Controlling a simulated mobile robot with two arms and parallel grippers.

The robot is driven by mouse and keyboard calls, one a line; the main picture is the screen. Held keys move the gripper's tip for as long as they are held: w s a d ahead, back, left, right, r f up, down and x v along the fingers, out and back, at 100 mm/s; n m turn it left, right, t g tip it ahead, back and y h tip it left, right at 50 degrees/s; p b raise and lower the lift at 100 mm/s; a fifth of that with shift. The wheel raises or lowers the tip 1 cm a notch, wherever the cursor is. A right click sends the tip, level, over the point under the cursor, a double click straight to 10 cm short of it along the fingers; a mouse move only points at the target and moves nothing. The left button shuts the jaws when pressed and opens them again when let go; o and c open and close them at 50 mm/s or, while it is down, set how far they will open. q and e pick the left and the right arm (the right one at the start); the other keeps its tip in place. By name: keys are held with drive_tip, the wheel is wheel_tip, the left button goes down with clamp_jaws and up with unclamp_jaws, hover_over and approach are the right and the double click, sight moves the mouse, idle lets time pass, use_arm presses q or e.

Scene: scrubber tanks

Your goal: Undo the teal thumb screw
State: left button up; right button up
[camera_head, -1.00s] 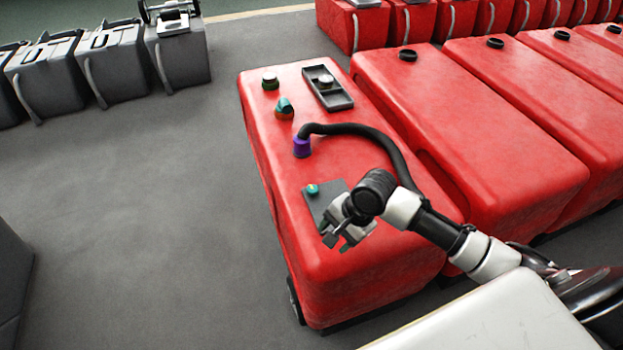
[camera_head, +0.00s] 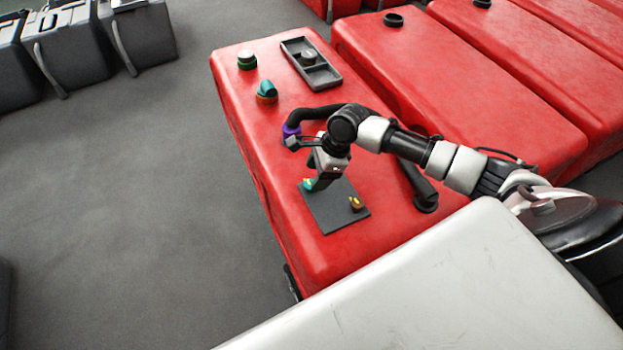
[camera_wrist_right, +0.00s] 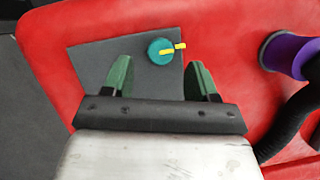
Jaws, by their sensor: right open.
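The teal thumb screw (camera_head: 308,184) stands at the far left corner of a dark grey plate (camera_head: 326,216) on the red tank. In the right wrist view, the teal screw (camera_wrist_right: 159,51) with its yellow bar shows just beyond and between my fingertips. My right gripper (camera_head: 318,184) is open and points down close beside the screw, hiding part of it in the head view. In the right wrist view its green fingers (camera_wrist_right: 161,70) stand apart with nothing between them. I cannot tell whether a finger touches the screw. My left gripper is not in view.
An orange-yellow screw (camera_head: 356,203) is on the plate's right side. A black hose with a purple collar (camera_head: 290,131) runs behind my right arm. More red tanks (camera_head: 450,90) stand right.

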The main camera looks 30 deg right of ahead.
sight(312, 181)
drive_tip(key=x, duration=0.3)
drive_tip(key=shift+w+f, duration=0.1)
drive_tip(key=shift+a+f, duration=0.1)
drive_tip(key=shift+f, duration=0.05)
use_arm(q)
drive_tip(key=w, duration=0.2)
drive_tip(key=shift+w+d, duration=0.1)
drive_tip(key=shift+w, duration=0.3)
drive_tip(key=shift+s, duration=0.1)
